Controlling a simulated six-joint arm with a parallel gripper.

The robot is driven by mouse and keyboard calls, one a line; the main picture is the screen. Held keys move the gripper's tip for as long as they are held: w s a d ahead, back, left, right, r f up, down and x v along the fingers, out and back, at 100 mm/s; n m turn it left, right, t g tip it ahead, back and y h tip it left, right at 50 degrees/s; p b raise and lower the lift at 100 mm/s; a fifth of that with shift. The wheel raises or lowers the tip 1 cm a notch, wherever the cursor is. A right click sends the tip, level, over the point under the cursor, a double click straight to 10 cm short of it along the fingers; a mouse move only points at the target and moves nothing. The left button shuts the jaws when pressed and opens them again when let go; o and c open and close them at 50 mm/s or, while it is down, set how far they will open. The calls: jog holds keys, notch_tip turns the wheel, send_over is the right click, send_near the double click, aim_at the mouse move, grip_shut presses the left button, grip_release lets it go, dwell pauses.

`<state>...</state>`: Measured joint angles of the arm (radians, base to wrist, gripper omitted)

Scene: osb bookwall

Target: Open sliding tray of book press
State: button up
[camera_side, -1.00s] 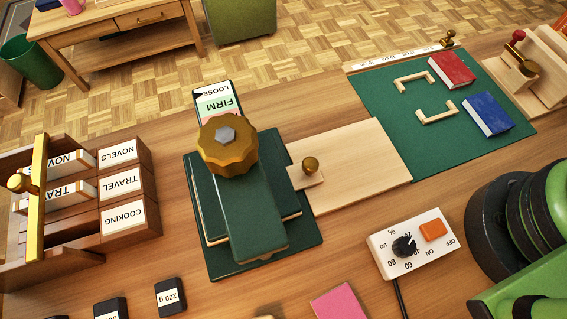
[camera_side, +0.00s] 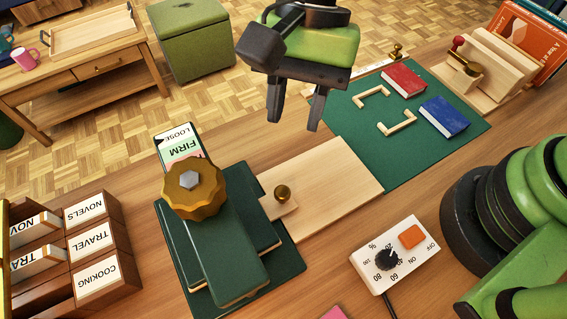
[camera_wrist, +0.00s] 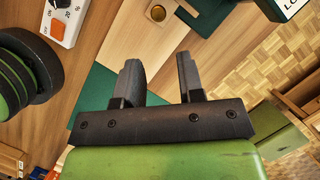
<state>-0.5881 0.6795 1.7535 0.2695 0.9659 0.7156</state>
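The green book press (camera_side: 232,255) stands on the wooden table with a large brass knob (camera_side: 193,187) on top. Its pale wooden sliding tray (camera_side: 275,208) sticks out a little on the right side and carries a small brass knob (camera_side: 283,192). A flat pale wooden board (camera_side: 335,180) lies to the right of the tray. My gripper (camera_side: 295,108) is open and empty, above and behind the board, with its fingers pointing down. In the wrist view my gripper (camera_wrist: 158,75) shows its two fingers apart, and the tray's brass knob (camera_wrist: 157,13) is beyond them near the top edge.
A green mat (camera_side: 410,125) with red (camera_side: 404,80) and blue (camera_side: 445,117) books lies at the right. A control box (camera_side: 393,255) stands in front of the board. A labelled wooden rack (camera_side: 92,250) is at the left. The space above the board is free.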

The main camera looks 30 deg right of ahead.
aim_at(283, 190)
jog(key=x, duration=1.1)
jog(key=shift+s+a+f, duration=0.1)
jog(key=shift+s+f, duration=0.05)
jog(key=shift+s, duration=0.1)
grip_shut()
